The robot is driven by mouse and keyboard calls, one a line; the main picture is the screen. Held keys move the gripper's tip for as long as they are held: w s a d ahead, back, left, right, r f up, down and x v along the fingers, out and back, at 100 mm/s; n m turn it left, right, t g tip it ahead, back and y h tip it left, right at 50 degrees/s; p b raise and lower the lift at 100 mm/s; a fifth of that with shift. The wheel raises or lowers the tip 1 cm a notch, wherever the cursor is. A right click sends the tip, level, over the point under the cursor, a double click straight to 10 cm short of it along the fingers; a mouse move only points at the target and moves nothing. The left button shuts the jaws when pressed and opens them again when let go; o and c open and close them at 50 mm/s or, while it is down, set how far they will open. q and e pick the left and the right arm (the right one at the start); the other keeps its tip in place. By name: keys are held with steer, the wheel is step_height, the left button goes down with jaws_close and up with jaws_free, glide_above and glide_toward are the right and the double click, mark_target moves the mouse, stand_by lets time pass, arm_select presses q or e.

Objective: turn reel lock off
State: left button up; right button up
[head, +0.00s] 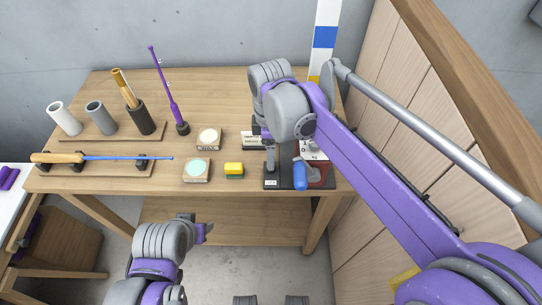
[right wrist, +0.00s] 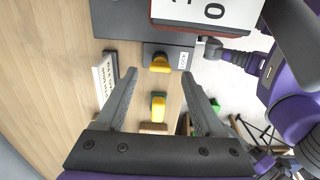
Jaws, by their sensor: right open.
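The reel unit stands at the right end of the workbench on a dark base (head: 285,183), with a blue crank handle (head: 300,176) and a small label at its front left. In the right wrist view a yellow lock lever (right wrist: 160,63) sits on a dark plate beside a small white label. My right gripper (right wrist: 160,74) is open, with the lever between and just beyond its fingertips; I see no contact. In the head view my right wrist hides the lever. My left gripper (head: 203,232) hangs in front of the bench, away from the reel; its jaws are unclear.
A purple rod (head: 170,100), cylinders and a blue rod on a stand (head: 100,158) are farther left. A wood-panelled wall (head: 400,90) closes the right.

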steer(key=shift+f, duration=1.4)
jaws_close()
